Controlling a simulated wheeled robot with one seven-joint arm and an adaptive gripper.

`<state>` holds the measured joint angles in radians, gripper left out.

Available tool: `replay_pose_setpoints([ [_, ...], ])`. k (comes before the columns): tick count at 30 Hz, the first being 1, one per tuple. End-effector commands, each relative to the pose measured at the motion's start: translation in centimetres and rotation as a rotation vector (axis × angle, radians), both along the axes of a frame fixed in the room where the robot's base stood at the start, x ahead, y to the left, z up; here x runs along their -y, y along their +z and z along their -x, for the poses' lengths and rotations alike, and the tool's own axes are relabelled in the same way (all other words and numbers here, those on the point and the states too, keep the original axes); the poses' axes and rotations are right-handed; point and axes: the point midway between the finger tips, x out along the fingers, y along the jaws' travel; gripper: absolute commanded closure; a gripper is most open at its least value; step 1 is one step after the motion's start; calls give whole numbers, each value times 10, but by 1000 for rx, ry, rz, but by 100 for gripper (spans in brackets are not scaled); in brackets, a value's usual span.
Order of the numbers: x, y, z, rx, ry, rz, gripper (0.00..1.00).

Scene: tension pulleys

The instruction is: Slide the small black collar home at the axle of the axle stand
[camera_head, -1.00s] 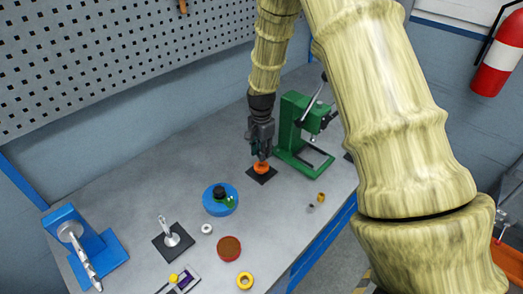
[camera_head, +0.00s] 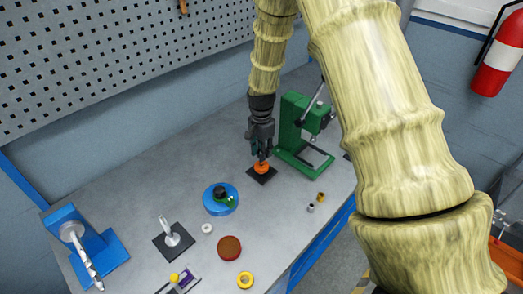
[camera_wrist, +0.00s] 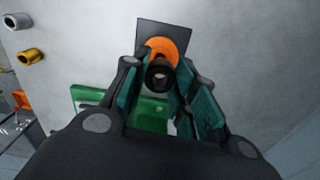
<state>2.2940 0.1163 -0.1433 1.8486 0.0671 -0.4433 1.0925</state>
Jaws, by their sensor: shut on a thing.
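The small black collar (camera_wrist: 160,75) is between my gripper's fingertips, its round hole visible in the wrist view. My gripper (camera_head: 262,157) points down over the axle stand and is shut on the collar. The stand's black square base (camera_head: 252,178) lies on the bench and also shows in the wrist view (camera_wrist: 176,32). An orange round part (camera_wrist: 160,46) sits on the base, partly covered by the collar and fingers. The axle is hidden, and I cannot tell whether the collar is around it or above it.
A green press (camera_head: 288,130) stands close behind and right of my gripper. A blue round part (camera_head: 220,203), a second black-based stand (camera_head: 172,238), a red-brown disc (camera_head: 229,248) and a yellow ring (camera_head: 245,280) are left and in front. A blue stand (camera_head: 90,255) is far left.

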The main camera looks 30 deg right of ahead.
Motion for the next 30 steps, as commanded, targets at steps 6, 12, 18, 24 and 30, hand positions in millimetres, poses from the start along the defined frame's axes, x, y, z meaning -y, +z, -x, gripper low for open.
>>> replay_pose_setpoints([
  [6, 0, -3, 0, 0, 0, 0, 85],
  [12, 0, -8, 0, 0, -1, 0, 85],
  [18, 0, -14, 0, 0, -1, 0, 85],
  [24, 0, -19, 0, 0, -1, 0, 85],
  [30, 0, -24, 0, 0, 0, 0, 85],
])
